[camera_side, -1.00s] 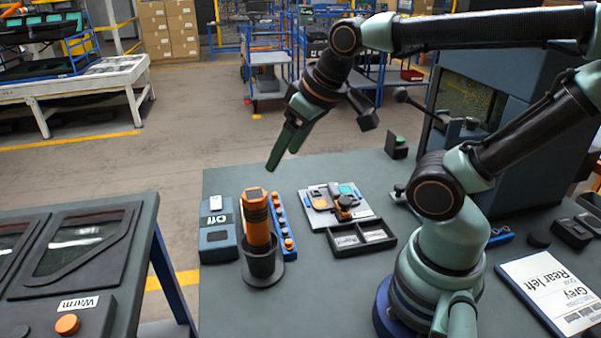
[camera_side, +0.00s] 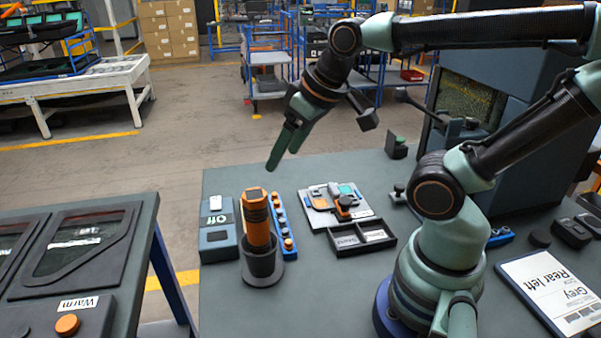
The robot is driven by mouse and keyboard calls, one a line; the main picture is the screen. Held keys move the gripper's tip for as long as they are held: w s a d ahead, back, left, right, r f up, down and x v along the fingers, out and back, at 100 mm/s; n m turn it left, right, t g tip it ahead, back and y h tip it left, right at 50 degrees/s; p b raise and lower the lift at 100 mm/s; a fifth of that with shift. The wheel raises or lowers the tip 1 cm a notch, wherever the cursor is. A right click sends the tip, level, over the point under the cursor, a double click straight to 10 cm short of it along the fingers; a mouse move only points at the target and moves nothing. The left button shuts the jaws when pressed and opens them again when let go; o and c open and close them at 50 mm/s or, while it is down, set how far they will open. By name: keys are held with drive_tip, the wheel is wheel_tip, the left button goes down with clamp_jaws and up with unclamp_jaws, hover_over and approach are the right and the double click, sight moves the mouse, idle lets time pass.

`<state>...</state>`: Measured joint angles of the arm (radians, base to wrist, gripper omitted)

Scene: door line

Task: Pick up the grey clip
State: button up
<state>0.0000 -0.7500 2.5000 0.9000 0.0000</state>
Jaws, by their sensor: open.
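My gripper (camera_side: 284,159) hangs above the far edge of the bench (camera_side: 330,275), its fingers pointing down and to the left. It is open with nothing between the fingers. It is above and well clear of the things on the bench. A blue strip (camera_side: 281,225) with several orange clips stands on the bench below it. I cannot make out a grey clip for sure. A small board (camera_side: 318,217) carries orange, teal and grey pieces too small to tell apart. A black two-compartment tray (camera_side: 362,252) with pale labels lies in front of the board.
An orange tool (camera_side: 257,217) stands upright in a dark holder (camera_side: 262,266) beside the strip. Left of it is a box marked "Off" (camera_side: 218,246). A "Grey / Rear left" panel (camera_side: 550,290) lies at right. A door panel (camera_side: 80,250) lies at left. The front middle bench is clear.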

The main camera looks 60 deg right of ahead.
idle(0.4)
drive_tip(key=c, duration=0.5)
drive_tip(key=shift+o, duration=0.2)
drive_tip(key=m+g, duration=0.6)
drive_tip(key=m, duration=0.6)
hover_over(279, 210)
wheel_tip(279, 210, down, 17)
drive_tip(key=shift+s+d+r, duration=0.1)
drive_tip(key=shift+d+r, duration=0.05)
drive_tip(key=shift+r, duration=0.05)
drive_tip(key=shift+f, duration=2.9)
